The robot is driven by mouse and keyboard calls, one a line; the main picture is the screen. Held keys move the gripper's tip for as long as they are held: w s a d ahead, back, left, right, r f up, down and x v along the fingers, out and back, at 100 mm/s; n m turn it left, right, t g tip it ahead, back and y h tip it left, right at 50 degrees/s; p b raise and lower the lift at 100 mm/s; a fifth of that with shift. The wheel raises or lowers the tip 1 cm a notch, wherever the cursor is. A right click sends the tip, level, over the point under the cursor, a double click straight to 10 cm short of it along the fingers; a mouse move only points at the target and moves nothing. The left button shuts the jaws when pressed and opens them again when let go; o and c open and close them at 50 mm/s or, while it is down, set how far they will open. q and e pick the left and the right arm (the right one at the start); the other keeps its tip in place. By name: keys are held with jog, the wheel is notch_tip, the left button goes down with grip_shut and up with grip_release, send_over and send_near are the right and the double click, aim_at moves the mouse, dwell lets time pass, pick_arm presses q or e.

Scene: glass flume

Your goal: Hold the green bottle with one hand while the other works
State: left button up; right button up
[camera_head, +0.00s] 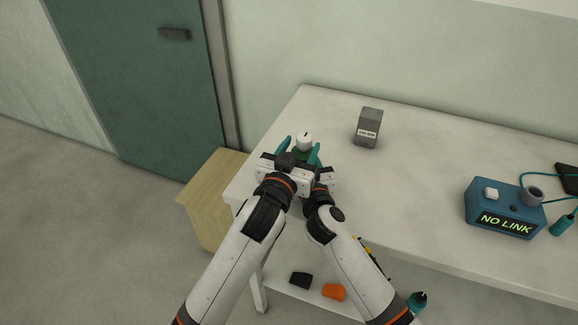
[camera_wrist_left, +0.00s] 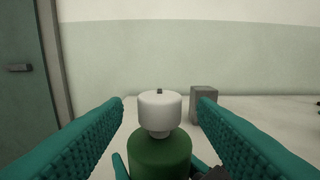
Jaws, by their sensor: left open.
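The green bottle (camera_head: 300,156) with a white cap (camera_head: 304,140) stands upright near the left end of the white table. In the left wrist view the green bottle (camera_wrist_left: 160,158) and its white cap (camera_wrist_left: 160,110) are close, between the teal fingers. My left gripper (camera_head: 302,143) is open, with one finger on each side of the bottle and gaps visible beside the cap. My right gripper (camera_head: 323,180) is close beside and below the left one, mostly hidden by it. A teal tip, perhaps its finger, shows low beside the bottle in the left wrist view; its jaws are hidden.
A grey labelled box (camera_head: 369,124) stands behind and right of the bottle on the white table (camera_head: 420,160). A blue device (camera_head: 500,212) reading "NO LINK" is at the right, with cables. Black (camera_head: 301,281) and orange (camera_head: 334,292) pieces lie below. A wooden cabinet (camera_head: 205,200) stands left.

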pick_arm(q)
jog(key=v, duration=0.9)
jog(key=shift+w, duration=0.1)
pick_arm(e)
jog(key=o, duration=1.1)
jog(key=shift+o, duration=0.2)
